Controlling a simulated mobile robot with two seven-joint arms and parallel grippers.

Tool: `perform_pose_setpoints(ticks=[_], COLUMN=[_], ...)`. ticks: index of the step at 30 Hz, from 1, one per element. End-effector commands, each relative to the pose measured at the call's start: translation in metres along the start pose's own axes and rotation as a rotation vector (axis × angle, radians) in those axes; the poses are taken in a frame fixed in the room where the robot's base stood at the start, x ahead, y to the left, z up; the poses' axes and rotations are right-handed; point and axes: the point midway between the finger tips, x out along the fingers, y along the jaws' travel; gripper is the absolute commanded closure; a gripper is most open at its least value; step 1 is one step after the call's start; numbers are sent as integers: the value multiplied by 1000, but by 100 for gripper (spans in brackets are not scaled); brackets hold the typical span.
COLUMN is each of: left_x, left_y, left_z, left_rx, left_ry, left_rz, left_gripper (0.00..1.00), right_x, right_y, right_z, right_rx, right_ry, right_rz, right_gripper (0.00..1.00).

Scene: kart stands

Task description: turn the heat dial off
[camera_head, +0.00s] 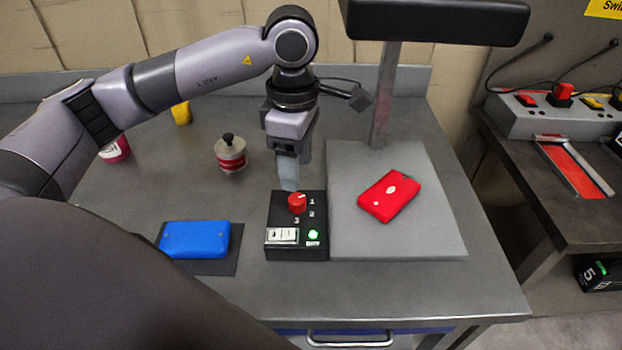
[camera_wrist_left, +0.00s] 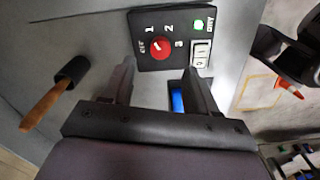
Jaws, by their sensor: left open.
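The heat dial is a red round knob (camera_head: 297,202) on a black control box (camera_head: 285,246) with position marks, a white switch and a lit green lamp (camera_head: 313,235). In the left wrist view the dial (camera_wrist_left: 161,47) has a small white mark; I cannot tell which position it points at. The marks there read OFF, 1, 2 and 3. My left gripper (camera_head: 289,187) points down just behind the dial in the head view. In the wrist view its fingers (camera_wrist_left: 158,78) are apart and empty, with the dial beyond the tips. My right gripper is not in view.
A grey plate with a post (camera_head: 440,243) beside the box carries a red case (camera_head: 390,196). A blue case (camera_head: 195,240) lies on a dark mat left of it. A red-and-white weight-like object (camera_head: 230,152) stands behind. A wooden-handled tool (camera_wrist_left: 54,95) shows in the wrist view.

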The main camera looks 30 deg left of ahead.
Motion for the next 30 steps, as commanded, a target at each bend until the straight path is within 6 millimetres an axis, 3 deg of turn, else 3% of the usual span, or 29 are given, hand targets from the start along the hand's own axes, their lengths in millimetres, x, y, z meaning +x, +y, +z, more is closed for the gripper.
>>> perform_pose_setpoints(ticks=[15,25,26,30], left_x=[64,70,70,70], left_y=[0,0,0,0], left_z=[-2,-1,-1,-1], left_rx=[-1,0,0,0], left_ry=[6,4,4,4], left_rz=[0,2,2,2], left_gripper=[41,41,45,90], right_x=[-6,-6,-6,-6], right_y=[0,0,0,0], right_z=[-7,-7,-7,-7], right_rx=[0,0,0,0], right_ry=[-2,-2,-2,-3], right_rz=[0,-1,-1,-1], right_gripper=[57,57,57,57])
